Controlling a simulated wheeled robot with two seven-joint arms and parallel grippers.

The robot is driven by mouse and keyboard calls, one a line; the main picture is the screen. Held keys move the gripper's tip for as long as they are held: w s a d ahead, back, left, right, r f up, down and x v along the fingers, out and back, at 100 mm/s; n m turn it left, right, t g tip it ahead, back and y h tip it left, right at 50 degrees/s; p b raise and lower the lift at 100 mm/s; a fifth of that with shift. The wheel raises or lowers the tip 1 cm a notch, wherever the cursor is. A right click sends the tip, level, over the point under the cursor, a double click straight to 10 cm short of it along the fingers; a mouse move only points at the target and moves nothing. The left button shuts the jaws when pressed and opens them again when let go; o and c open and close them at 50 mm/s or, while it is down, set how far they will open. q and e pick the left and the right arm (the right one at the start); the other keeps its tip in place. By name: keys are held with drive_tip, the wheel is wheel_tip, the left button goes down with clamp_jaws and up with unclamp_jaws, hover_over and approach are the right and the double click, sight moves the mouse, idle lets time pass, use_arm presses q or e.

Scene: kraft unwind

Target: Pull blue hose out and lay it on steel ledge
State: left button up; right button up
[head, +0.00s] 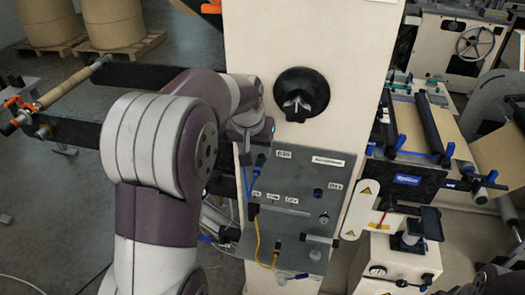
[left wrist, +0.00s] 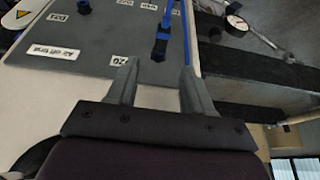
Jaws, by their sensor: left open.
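My left gripper (head: 262,136) is at the upper left corner of the grey panel (head: 320,185); its fingers hardly show in the head view. In the left wrist view my left gripper (left wrist: 157,88) has its two grey fingers apart and nothing between them. The blue hose (left wrist: 166,14) runs into a black fitting (left wrist: 160,46) on the panel, just beyond the fingertips and apart from them. In the head view the blue hose (head: 246,180) hangs along the panel's left edge. A grey steel ledge (head: 285,246) juts out low on the panel; I cannot tell if it is the one named.
A yellow cable (head: 257,240) hangs from a black plug. A black round recess (head: 301,94) is above the panel. A gauge (left wrist: 236,22) and dark bars (left wrist: 250,65) lie right of the fingers in the left wrist view. Machinery with rollers (head: 435,125) stands at the right.

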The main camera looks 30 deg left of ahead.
sight(258, 166)
use_arm(q)
drive_tip(key=p+x, duration=0.1)
drive_tip(key=x, duration=0.2)
drive_tip(key=p+x, duration=0.1)
drive_tip(key=x, duration=0.3)
drive_tip(key=shift+s+f, duration=0.15)
drive_tip(key=shift+f, duration=0.15)
drive_tip(key=shift+w+a+f, duration=0.1)
drive_tip(key=shift+w+f, duration=0.3)
drive_tip(key=shift+f, duration=0.05)
drive_tip(key=shift+s+r, duration=0.1)
drive_tip(key=shift+s, duration=0.05)
clamp_jaws()
drive_tip(key=shift+s, duration=0.15)
drive_tip(key=shift+s+d+b, duration=0.1)
drive_tip(key=shift+s+d, duration=0.1)
drive_tip(key=shift+s, duration=0.65)
drive_tip(key=shift+s+d+b, duration=0.1)
drive_tip(key=shift+s+d, duration=0.15)
drive_tip(key=shift+s, duration=0.55)
drive_tip(key=shift+s+d+b, duration=0.1)
drive_tip(key=shift+s+d, duration=0.1)
drive_tip(key=shift+s, duration=0.65)
